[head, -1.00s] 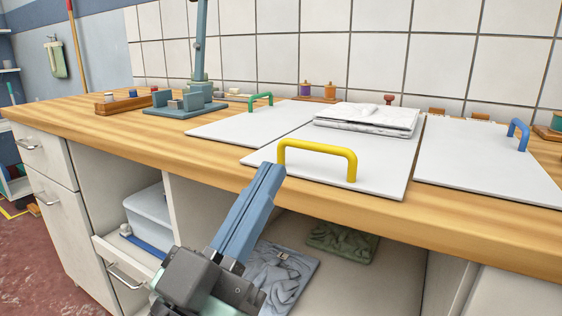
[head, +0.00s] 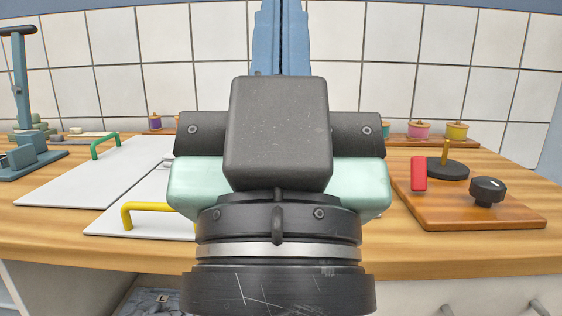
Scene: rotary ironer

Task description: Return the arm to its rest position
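My gripper (head: 281,30) stands upright in the middle of the head view, close to the camera. Its two blue fingers point up and lie side by side with only a thin dark line between them, so it looks shut. I see nothing held between the visible parts of the fingers. My dark wrist and pale green gripper body hide the middle of the worktop.
The wooden worktop (head: 417,262) runs across the view. White boards with a green handle (head: 104,146) and a yellow handle (head: 158,209) lie at left. At right is a wooden board (head: 470,213) with a red block (head: 419,174) and a black knob (head: 487,191). Thread spools stand behind.

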